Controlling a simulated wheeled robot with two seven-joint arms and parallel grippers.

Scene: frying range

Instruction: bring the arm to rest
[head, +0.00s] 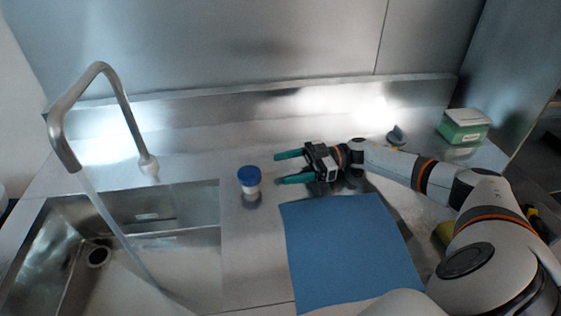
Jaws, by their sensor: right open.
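My right arm comes in from the right and reaches left over the steel counter. Its gripper (276,168) has two green fingers, spread apart with nothing between them. It points left, above the counter and just beyond the far edge of a blue mat (352,250). A small white jar with a blue lid (249,178) stands upright to the left of the fingertips, apart from them. My left gripper is not in the picture.
A steel sink (170,240) with a tall curved faucet (62,140) is at the left. A green box with a pale lid (463,128) stands at the back right. A small grey object (396,136) lies near the back wall. The blue mat is bare.

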